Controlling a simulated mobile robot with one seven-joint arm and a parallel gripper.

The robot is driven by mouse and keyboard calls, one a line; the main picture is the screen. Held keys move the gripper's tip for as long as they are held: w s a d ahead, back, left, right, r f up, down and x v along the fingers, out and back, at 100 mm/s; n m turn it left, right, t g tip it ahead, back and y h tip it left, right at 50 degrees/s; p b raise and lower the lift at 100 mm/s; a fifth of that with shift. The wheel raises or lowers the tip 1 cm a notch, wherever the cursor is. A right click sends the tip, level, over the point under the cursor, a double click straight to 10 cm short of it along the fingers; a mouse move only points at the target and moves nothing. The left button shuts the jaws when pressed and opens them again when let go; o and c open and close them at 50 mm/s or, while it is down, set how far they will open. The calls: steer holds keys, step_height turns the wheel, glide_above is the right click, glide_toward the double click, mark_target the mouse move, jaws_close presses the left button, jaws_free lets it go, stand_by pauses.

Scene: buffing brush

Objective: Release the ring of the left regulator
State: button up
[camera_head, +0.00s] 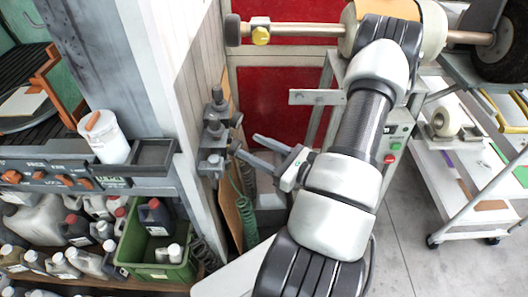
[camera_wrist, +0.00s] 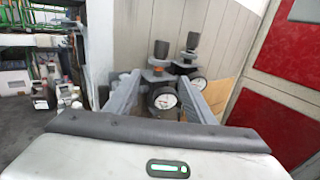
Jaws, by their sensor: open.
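Two grey regulators with dark upright knobs and round gauges are mounted by the pale wall panel. In the wrist view the left regulator (camera_wrist: 160,73) is in front, its white-faced gauge between my fingers. A small orange-brown band shows under its knob; I cannot tell whether this is the ring. The right regulator (camera_wrist: 190,58) is behind and to the right. In the head view the regulators (camera_head: 214,135) stand just left of my gripper (camera_head: 246,144). My gripper is open and empty, its fingers pointing at the left regulator. I cannot tell whether they touch it.
A grey post and pale panel (camera_head: 203,60) stand beside the regulators. A green coiled hose (camera_head: 247,205) hangs below. A shelf with bottles and a green crate (camera_head: 150,255) is at left. Red panels (camera_head: 275,100) are behind. A white cart (camera_head: 450,170) stands at right; floor there is clear.

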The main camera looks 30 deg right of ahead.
steer(key=shift+v, duration=1.45)
